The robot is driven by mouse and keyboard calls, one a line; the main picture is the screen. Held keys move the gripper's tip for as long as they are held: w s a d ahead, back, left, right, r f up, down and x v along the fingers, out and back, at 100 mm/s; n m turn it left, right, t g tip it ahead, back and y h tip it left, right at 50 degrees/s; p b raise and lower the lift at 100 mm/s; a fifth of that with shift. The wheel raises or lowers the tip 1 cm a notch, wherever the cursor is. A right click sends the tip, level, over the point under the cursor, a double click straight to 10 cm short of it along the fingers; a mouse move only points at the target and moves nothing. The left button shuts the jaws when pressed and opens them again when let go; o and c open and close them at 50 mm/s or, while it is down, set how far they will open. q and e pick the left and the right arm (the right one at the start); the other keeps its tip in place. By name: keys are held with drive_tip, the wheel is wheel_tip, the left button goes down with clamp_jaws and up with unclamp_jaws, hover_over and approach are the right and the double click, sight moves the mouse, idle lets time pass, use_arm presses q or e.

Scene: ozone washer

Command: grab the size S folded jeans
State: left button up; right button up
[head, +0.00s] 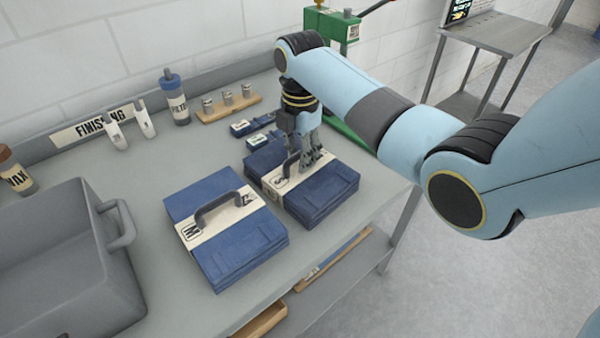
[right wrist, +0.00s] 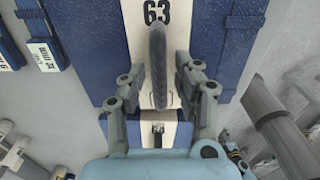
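The size S folded jeans (head: 326,193) are a blue stack with a cream band marked S and a dark handle on top, lying on the grey table. The jeans also fill the upper right wrist view (right wrist: 228,40), with the handle (right wrist: 158,65) upright in the middle. My right gripper (head: 306,166) is down over the band. In the right wrist view its fingers (right wrist: 160,92) stand open on either side of the handle, with gaps visible on both sides. The fingers partly hide the band and handle in the head view. My left gripper is not in view.
Size M folded jeans (head: 240,252) lie close to the left. A grey bin (head: 105,285) stands at the left. Small labelled blue items (head: 241,129), a wooden rack (head: 229,107) and a green device (head: 335,28) are behind. Bare table lies in front of the rack.

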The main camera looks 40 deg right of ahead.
clamp_jaws()
drive_tip(key=shift+w+r, duration=0.1)
drive_tip(key=shift+r, duration=0.1)
idle(0.6)
